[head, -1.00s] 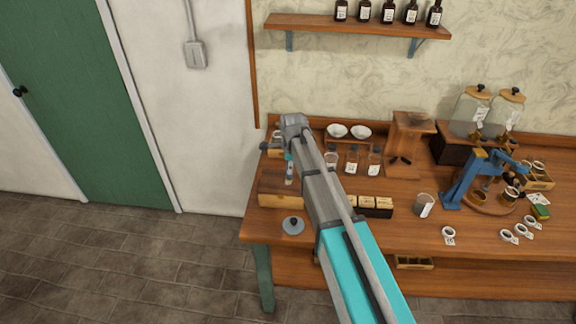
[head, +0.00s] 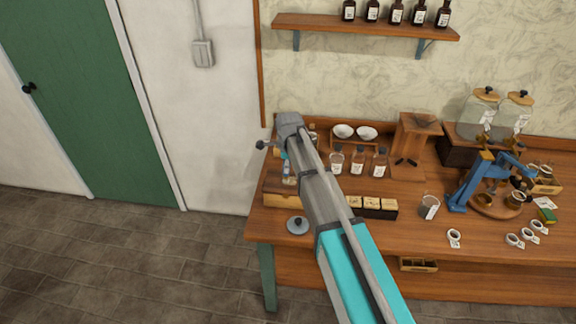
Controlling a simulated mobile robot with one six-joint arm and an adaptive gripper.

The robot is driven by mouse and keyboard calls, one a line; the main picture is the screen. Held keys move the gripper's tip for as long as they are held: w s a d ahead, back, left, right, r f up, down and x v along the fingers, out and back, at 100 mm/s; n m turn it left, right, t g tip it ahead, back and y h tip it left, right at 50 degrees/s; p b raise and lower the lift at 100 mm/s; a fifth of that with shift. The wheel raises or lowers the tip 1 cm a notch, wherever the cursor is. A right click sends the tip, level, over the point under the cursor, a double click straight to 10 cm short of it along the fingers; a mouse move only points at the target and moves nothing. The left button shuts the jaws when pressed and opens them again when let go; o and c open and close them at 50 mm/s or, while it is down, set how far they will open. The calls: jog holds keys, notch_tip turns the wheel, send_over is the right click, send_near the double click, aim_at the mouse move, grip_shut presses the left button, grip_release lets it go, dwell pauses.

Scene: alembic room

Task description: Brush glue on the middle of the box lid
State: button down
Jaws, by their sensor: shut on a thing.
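A low wooden box (head: 282,200) lies at the front left of the bench in the head view. Its lid faces up, and my arm hides its right part. My gripper (head: 288,172) points down over the back part of the lid, small and partly hidden by my own arm. It is shut on a slim thing, likely the brush, which is hard to make out. I cannot tell whether the tip touches the lid, and no glue is visible on it.
A blue-grey lid with a knob (head: 297,225) lies in front of the box near the bench edge. Stoppered bottles (head: 358,163), white bowls (head: 355,132) and small labelled blocks (head: 380,208) stand close to the right of my arm. A blue press (head: 480,180) stands further right.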

jog(key=shift+a, duration=0.85)
jog(key=shift+d, duration=2.4)
jog(key=shift+a, duration=0.2)
jog(key=shift+a, duration=2.2)
jog(key=shift+w, duration=0.25)
